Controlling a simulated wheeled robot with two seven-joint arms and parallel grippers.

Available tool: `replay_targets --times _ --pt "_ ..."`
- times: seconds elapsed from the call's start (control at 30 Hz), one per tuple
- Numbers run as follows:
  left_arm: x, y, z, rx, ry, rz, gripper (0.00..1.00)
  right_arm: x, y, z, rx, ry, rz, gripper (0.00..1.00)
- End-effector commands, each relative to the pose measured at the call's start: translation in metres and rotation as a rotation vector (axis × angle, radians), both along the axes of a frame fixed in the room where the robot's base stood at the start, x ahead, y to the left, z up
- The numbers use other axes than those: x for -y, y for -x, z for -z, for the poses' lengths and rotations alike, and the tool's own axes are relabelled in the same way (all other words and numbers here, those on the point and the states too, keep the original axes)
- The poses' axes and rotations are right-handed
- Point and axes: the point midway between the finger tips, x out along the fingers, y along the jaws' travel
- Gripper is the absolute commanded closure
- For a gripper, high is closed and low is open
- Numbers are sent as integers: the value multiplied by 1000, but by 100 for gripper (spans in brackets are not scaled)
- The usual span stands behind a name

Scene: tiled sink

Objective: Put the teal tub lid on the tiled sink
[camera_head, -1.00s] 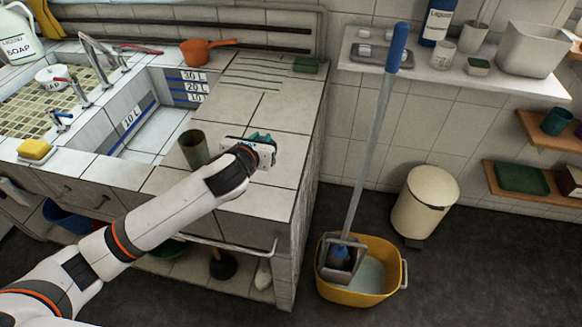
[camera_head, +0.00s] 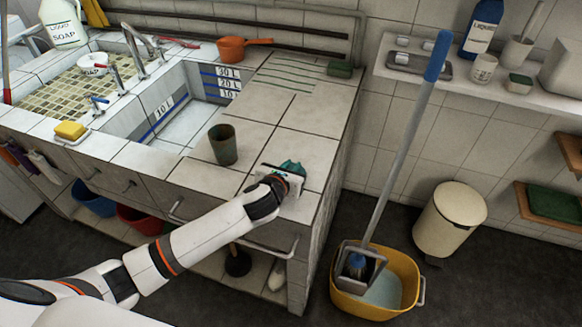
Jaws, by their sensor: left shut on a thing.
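The tiled sink (camera_head: 313,121) has a white tiled counter on its right and a basin with depth marks (camera_head: 180,118) at its middle. The teal tub lid (camera_head: 292,168) shows as a small teal piece at my left gripper (camera_head: 284,179). The left gripper is shut on it, over the front right part of the counter. The gripper hides most of the lid, and I cannot tell whether the lid touches the tiles. My right gripper is not in view.
A dark cup (camera_head: 223,146) stands on the counter left of the gripper. An orange pan (camera_head: 232,50) and a green sponge (camera_head: 340,70) are at the back. A yellow mop bucket (camera_head: 375,293) and bin (camera_head: 449,220) stand right of the counter. Tiles behind the gripper are clear.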

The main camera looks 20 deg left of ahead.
Motion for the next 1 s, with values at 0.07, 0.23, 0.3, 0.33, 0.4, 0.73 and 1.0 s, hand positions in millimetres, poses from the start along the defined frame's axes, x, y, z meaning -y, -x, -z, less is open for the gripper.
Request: replay_targets --times 0.07,0.23,0.3,0.33,0.4,0.73,1.0 --pt "0 0 1 0 -1 0 100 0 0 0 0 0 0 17" --pt "0 0 2 0 -1 0 65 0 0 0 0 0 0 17" --pt "0 0 2 0 -1 0 60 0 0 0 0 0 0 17" --pt "0 0 2 0 -1 0 60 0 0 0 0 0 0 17" --pt "0 0 2 0 -1 0 60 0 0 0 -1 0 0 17" --pt "-1 13 -6 1 -1 2 60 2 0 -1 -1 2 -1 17" --pt "-4 66 -28 -1 -2 3 60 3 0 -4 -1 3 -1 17"
